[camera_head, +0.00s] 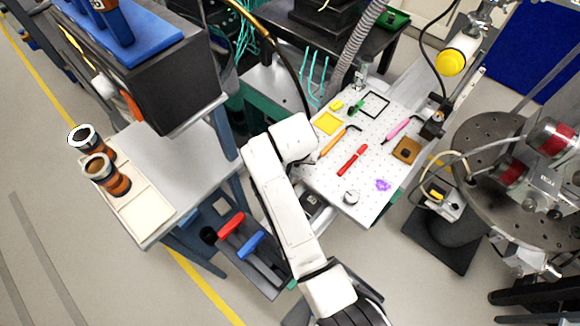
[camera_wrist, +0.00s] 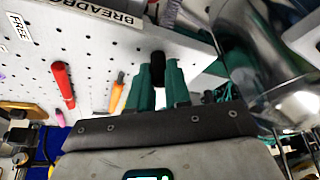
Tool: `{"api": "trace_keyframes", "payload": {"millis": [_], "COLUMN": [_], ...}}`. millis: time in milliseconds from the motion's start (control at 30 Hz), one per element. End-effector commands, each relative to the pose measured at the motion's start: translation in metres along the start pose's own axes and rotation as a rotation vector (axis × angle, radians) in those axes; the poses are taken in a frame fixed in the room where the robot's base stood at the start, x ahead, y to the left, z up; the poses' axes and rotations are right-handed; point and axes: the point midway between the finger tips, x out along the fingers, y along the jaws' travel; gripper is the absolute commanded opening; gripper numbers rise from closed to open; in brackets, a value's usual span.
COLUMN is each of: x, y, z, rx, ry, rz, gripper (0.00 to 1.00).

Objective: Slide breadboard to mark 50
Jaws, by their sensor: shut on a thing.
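The breadboard (camera_head: 337,184) is a white perforated plate right of my arm in the head view, with tools lying on it. In the wrist view the breadboard (camera_wrist: 120,58) fills the upper left, with a "BREADBO..." label and a "FREE" tag partly readable on it. My gripper (camera_wrist: 159,76) has green fingers, shut on a black knob (camera_wrist: 157,60) at the breadboard's edge. In the head view my white arm hides the gripper and knob. I cannot make out the mark 50 or a scale in either view.
On the breadboard lie a red tool (camera_head: 352,160), an orange tool (camera_head: 333,142), a pink tool (camera_head: 397,130) and a brown block (camera_head: 407,150). A round metal stage (camera_head: 480,150) stands close on the right. A bench with two brown jars (camera_head: 107,175) is at left.

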Motion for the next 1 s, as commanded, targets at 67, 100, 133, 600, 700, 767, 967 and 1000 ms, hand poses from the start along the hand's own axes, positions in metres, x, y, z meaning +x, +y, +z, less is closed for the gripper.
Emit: {"api": "trace_keyframes", "payload": {"millis": [67, 100, 133, 600, 700, 767, 967, 1000], "x": [-0.001, -0.001, -0.001, -0.001, -0.001, -0.001, -0.018, -0.024], "y": [0.002, 0.002, 0.002, 0.002, 0.002, 0.002, 0.001, 0.001], "z": [-0.004, -0.004, -0.004, -0.003, -0.003, -0.002, -0.003, -0.003], "rx": [0.005, 0.005, 0.006, 0.005, 0.005, 0.005, 0.004, 0.004], "ry": [0.008, 0.009, 0.009, 0.007, 0.006, 0.006, 0.009, 0.008], "rz": [-0.001, -0.001, -0.001, 0.0, 0.0, 0.0, -0.001, -0.001], "gripper": [0.0, 0.0, 0.0, 0.43, 0.43, 0.43, 0.43, 0.43]}}
